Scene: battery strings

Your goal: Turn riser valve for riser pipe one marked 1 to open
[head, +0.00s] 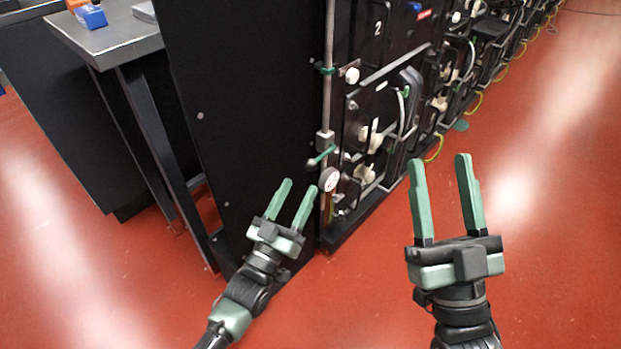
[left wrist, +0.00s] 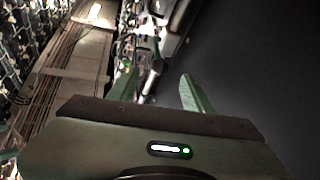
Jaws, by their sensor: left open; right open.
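The riser pipe (head: 329,60) is a thin grey upright pipe at the front edge of the rack, beside the black side panel. The riser valve (head: 320,158) has a green handle, low on this pipe and just above a round white gauge (head: 328,180). I cannot read a mark 1 on it. My left gripper (head: 299,185) is open and empty, its fingertips just below and left of the valve, apart from it in the picture. In the left wrist view its open fingers (left wrist: 157,78) point towards blurred pipe fittings. My right gripper (head: 440,160) is open and empty over the floor.
A black rack (head: 385,110) with hoses and a panel marked 2 runs back to the upper right. The black side panel (head: 250,90) stands close to my left gripper. A grey table (head: 115,40) is at the upper left. The red floor (head: 550,190) is clear at right.

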